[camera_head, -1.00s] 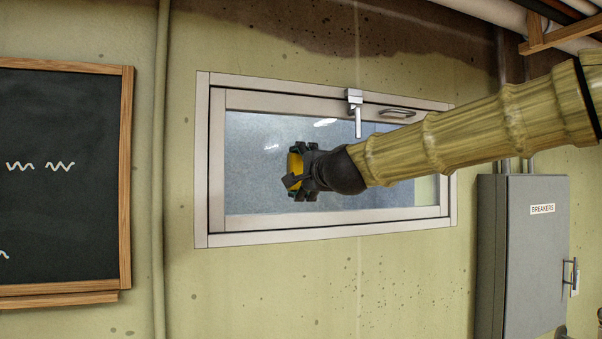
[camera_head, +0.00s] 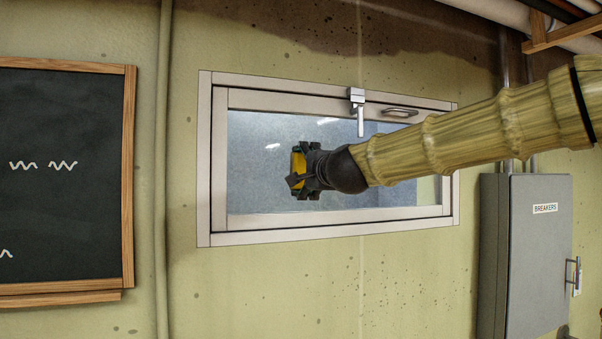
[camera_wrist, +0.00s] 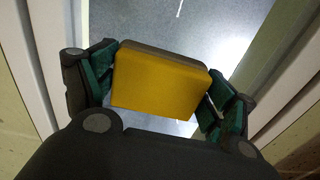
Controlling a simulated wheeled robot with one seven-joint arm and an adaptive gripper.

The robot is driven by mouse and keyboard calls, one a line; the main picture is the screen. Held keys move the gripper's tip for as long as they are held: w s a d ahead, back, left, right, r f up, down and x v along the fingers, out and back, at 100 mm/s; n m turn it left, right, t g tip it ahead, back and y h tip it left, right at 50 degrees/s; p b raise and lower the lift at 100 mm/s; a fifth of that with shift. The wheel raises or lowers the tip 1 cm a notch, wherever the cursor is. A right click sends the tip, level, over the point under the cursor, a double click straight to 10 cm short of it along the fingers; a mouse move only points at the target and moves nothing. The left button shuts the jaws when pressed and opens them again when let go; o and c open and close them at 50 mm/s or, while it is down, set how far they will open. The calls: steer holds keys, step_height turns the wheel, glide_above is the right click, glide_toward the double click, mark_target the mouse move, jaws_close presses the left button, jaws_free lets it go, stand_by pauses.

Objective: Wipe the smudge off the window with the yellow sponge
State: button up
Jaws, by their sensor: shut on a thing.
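The yellow sponge (camera_wrist: 160,80) has a grey-brown layer along its far edge in the wrist view. My gripper (camera_wrist: 158,88) is shut on it, one green-padded finger at each side. In the head view the sponge (camera_head: 297,170) and my gripper (camera_head: 300,172) are in front of the left part of the window pane (camera_head: 255,190). I cannot tell whether the sponge touches the glass. I see no clear smudge on the visible glass; pale streaks (camera_head: 327,121) near the top may be reflections. My gripper and arm hide part of the pane.
A pale frame (camera_head: 330,229) surrounds the window, with a metal latch (camera_head: 357,110) and a handle (camera_head: 399,112) at its top. A chalkboard (camera_head: 60,180) hangs to the left. A grey breaker box (camera_head: 535,255) stands out at the lower right. Pipes run overhead at the upper right.

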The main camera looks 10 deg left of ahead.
steer(key=shift+w+d, duration=3.7)
steer(key=shift+d, duration=1.75)
steer(key=s+a+b, duration=0.1)
steer(key=s+a, duration=0.3)
steer(key=a, duration=0.2)
steer(key=shift+s+a, duration=0.45)
steer(key=shift+a, duration=0.25)
steer(key=shift+s+a, duration=0.45)
steer(key=shift+a, duration=0.2)
steer(key=shift+a, duration=0.1)
steer(key=shift+s+a, duration=0.5)
steer(key=shift+a, duration=0.15)
steer(key=shift+s+a, duration=0.45)
steer(key=shift+a, duration=0.2)
steer(key=shift+d+b, duration=0.1)
steer(key=shift+b, duration=0.2)
steer(key=shift+s+d+f, duration=0.1)
steer(key=shift+s+d, duration=0.15)
steer(key=shift+s, duration=0.2)
steer(key=shift+b+v, duration=0.8)
steer(key=shift+v, duration=1.7)
